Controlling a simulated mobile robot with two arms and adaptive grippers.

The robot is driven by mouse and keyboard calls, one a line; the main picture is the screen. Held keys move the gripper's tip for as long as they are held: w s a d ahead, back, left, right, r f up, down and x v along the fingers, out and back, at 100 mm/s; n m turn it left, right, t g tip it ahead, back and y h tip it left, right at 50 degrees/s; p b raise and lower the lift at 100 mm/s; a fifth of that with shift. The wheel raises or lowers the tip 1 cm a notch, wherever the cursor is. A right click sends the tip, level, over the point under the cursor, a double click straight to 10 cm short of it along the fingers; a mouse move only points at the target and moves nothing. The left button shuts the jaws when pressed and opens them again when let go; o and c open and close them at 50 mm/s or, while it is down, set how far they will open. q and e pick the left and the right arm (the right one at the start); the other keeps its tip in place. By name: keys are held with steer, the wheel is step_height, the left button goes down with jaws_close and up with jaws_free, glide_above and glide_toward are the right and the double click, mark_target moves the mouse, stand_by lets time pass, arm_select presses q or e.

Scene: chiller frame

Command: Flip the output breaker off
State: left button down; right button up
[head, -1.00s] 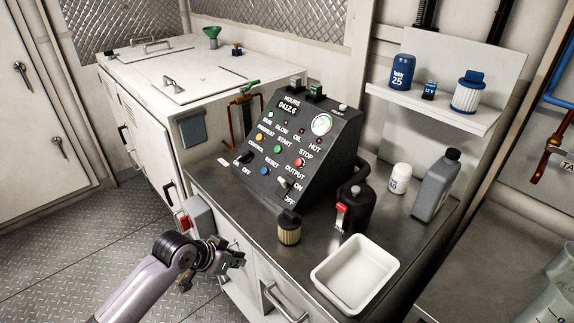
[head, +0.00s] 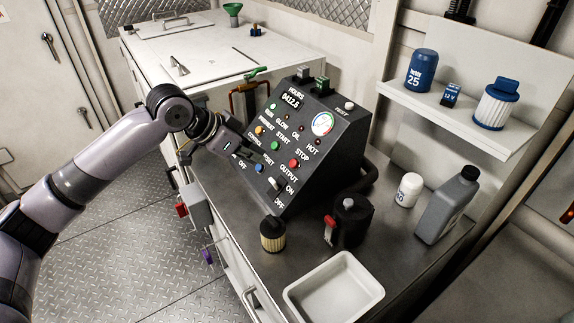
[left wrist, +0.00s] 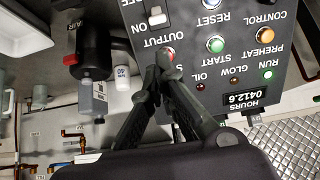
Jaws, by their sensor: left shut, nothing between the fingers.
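The output breaker (head: 275,183) is a small pale toggle on the sloped face of the black control panel (head: 330,160), beside the OUTPUT, ON and OFF labels. Its tilt is hard to tell. My left gripper (head: 263,157) is in front of the panel, shut and empty, up and left of the breaker. In the left wrist view the panel appears upside down. There the closed fingertips (left wrist: 162,60) overlap the red stop button, and the breaker toggle (left wrist: 157,15) lies beyond them, apart from them. Contact with the panel cannot be told. My right gripper is not in view.
A cylindrical filter (head: 272,234), a black container with a red part (head: 350,222) and a white tray (head: 335,290) stand on the bench below the panel. A grey bottle (head: 447,205) and a white jar (head: 408,190) are at right. Several push buttons surround the breaker.

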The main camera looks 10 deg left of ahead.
mark_target(274, 184)
arm_select(q)
steer(key=p+x, duration=0.1)
steer(key=x, duration=0.7)
steer(key=shift+w+d+f+p, duration=0.1)
steer(key=shift+f+p, duration=0.2)
steer(key=shift+p, duration=0.1)
steer(key=shift+w+d+f, duration=0.25)
steer(key=shift+f, duration=0.2)
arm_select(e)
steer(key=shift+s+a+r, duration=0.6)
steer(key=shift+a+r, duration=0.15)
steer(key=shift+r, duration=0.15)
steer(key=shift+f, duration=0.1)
arm_select(q)
steer(key=shift+f, duration=0.15)
steer(key=shift+s+a+t+h+b, duration=0.2)
steer(key=shift+t+h+b, duration=0.1)
steer(key=shift+s, duration=0.1)
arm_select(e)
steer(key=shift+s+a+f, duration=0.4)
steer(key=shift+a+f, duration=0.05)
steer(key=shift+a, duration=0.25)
